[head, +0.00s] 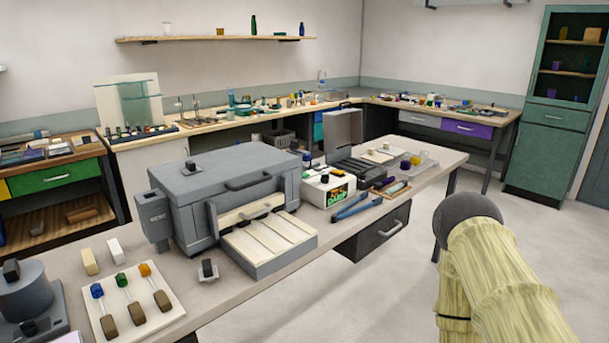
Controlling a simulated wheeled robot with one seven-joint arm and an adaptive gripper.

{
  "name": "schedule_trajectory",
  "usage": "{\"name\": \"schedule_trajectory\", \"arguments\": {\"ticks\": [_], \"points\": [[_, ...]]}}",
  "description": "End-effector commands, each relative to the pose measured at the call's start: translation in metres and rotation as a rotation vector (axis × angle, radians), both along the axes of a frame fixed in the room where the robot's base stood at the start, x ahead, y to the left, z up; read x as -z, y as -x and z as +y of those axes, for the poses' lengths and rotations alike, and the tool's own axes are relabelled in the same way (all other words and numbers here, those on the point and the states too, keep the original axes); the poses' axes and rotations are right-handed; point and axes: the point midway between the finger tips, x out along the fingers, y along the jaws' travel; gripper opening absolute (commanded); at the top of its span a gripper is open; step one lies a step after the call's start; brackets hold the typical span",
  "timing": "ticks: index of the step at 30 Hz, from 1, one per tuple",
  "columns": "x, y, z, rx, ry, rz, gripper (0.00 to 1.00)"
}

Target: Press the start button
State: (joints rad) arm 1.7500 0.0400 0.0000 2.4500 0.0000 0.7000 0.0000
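No label in the head view clearly marks a start button. A small grey block with a dark knob (208,268) sits on the bench in front of the large grey kiln-like box (225,190). A white box with a lit green and orange display (328,188) stands right of the large box; details of its controls are too small to read. A dark knob (191,167) sits on top of the large box. My arm, in a pale yellow sleeve with a dark rounded part, shows at the lower right, apart from the bench. My gripper's fingers are not visible.
The large box has an open front with a pale slatted tray (268,245) sticking out. A board with colour-tipped tools (128,305) and a grey round device (28,295) occupy the near left of the bench (215,300). Blue-handled tools (352,207) lie near its edge. Open floor lies right.

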Motion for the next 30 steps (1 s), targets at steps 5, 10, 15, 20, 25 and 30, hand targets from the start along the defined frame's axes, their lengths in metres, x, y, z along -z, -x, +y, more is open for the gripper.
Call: {"name": "schedule_trajectory", "arguments": {"ticks": [5, 10, 15, 20, 25, 30], "points": [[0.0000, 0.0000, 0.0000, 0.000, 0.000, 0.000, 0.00], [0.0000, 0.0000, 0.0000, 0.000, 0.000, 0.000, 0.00], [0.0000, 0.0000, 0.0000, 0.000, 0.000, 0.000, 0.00], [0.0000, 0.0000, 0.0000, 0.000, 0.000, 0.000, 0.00], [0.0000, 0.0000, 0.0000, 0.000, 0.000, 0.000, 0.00], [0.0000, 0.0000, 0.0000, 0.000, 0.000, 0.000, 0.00]]}}
